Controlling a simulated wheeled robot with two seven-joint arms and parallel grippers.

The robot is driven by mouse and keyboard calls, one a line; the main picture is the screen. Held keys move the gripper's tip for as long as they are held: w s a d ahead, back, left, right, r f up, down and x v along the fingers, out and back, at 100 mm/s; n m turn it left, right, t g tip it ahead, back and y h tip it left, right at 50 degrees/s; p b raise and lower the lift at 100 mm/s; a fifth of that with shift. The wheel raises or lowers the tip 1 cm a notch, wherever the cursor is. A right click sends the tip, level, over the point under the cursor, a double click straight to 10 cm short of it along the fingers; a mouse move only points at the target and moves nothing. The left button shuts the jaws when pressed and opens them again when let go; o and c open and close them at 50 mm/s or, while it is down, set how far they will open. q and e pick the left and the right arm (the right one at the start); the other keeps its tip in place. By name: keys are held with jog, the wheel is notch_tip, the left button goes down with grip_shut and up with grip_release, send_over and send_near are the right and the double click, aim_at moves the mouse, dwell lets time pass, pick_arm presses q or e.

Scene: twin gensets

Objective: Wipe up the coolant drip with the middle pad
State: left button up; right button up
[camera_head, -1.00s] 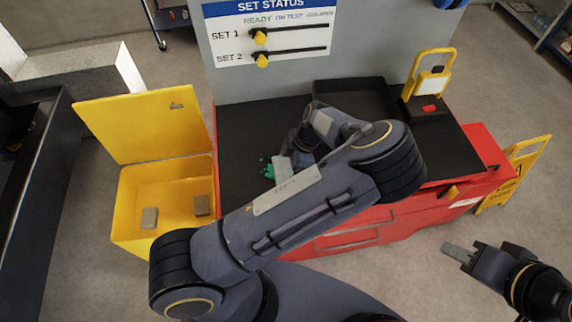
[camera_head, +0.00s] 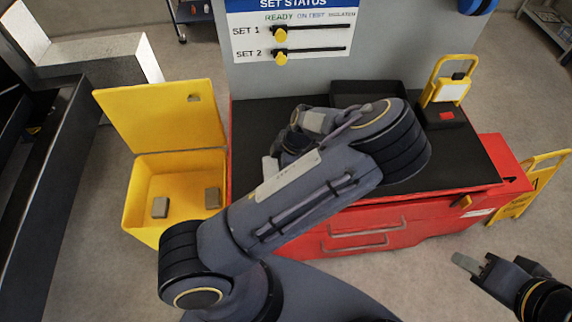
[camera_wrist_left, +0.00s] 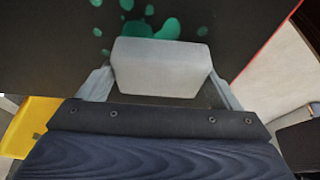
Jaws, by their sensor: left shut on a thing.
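The middle pad, a pale grey block (camera_wrist_left: 162,68), is clamped between the fingers of my left gripper (camera_wrist_left: 160,85) in the left wrist view. Green coolant spots (camera_wrist_left: 165,28) lie on the dark bench top just beyond the pad's far edge. Whether the pad touches the surface I cannot tell. In the head view my left gripper (camera_head: 275,162) is over the left part of the bench top, partly hidden by my arm, and the coolant is not visible there. My right gripper (camera_head: 466,263) is off the bench's front right; its finger gap is unclear.
A yellow bin (camera_head: 145,228) with raised lid stands left of the bench, holding two grey-brown pads (camera_head: 160,207), (camera_head: 212,198). The red-sided bench (camera_head: 400,232) carries a black tray (camera_head: 345,88) and a yellow-framed device (camera_head: 447,90) at the back. A yellow floor sign (camera_head: 540,180) stands right.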

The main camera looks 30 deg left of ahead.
pick_arm(q)
jog(key=shift+s+a, duration=0.15)
jog(key=shift+a, duration=0.15)
jog(key=shift+w+a+r, duration=0.1)
jog(key=shift+w+a, duration=0.25)
jog(key=shift+w, duration=0.25)
jog(key=shift+w+a, duration=0.3)
jog(key=shift+w, duration=0.3)
jog(key=shift+w+d, duration=0.65)
jog(key=shift+d, duration=0.4)
jog(key=shift+w+d, duration=0.65)
jog(key=shift+d, duration=0.4)
jog(key=shift+w+d, duration=0.65)
jog(key=shift+d, duration=0.4)
jog(key=shift+s+a, duration=0.65)
jog(key=shift+a, duration=0.4)
jog(key=shift+s+a, duration=0.65)
jog(key=shift+a, duration=0.45)
jog(key=shift+s+a, duration=0.65)
jog(key=shift+a, duration=0.4)
jog(key=shift+r, duration=2.9)
